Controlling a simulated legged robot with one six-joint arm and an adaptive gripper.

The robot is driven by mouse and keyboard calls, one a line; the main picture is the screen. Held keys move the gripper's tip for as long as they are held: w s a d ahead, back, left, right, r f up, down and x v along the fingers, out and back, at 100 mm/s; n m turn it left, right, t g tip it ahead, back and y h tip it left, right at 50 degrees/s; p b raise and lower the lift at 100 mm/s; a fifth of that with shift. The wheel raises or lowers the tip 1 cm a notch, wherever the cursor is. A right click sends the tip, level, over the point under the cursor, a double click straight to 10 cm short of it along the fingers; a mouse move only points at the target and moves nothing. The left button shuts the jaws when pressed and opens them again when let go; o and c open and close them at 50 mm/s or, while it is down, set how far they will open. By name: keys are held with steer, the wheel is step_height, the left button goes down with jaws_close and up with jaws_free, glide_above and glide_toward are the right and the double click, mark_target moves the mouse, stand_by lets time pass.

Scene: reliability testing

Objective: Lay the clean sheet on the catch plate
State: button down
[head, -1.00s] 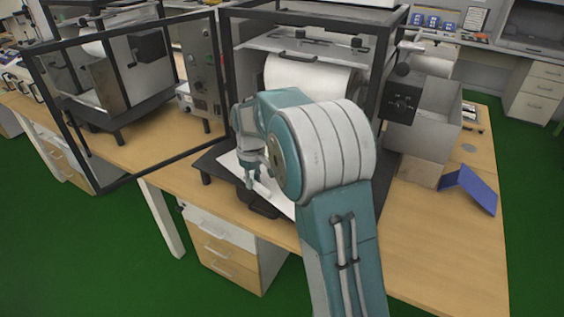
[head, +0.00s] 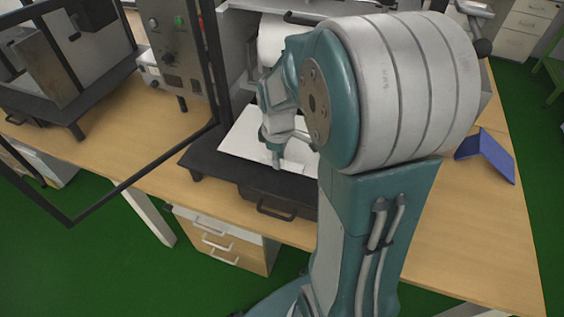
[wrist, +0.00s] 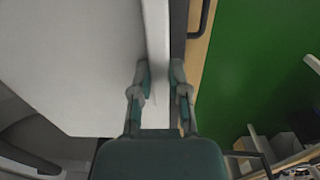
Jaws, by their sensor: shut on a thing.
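The white sheet (head: 246,139) shows over the dark catch plate (head: 200,165) at the front of the machine. Its right part is hidden behind my arm. My gripper (head: 277,163) is at the sheet, pointing down. In the wrist view, my gripper (wrist: 159,75) has its two fingers on either side of a pale strip at the sheet's edge, and is shut on it. The sheet (wrist: 75,55) spreads to the left there. I cannot tell whether the sheet touches the plate or hangs just above it.
The black-framed door (head: 130,180) stands open at the left. A control box (head: 172,45) stands behind it. A black handle (head: 276,211) sticks out below the plate. A blue folded piece (head: 487,155) lies on the wooden table (head: 440,230) at the right, with bare tabletop around it.

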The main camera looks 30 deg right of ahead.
mark_target(279, 183)
step_height(279, 183, down, 3)
steer(key=shift+s+a+f, duration=0.1)
steer(key=shift+f, duration=0.1)
steer(key=f, duration=0.4)
steer(key=shift+d+f, duration=0.2)
steer(key=shift+f, duration=0.05)
steer(key=shift+a, duration=0.1)
steer(key=c, duration=0.6)
jaws_free()
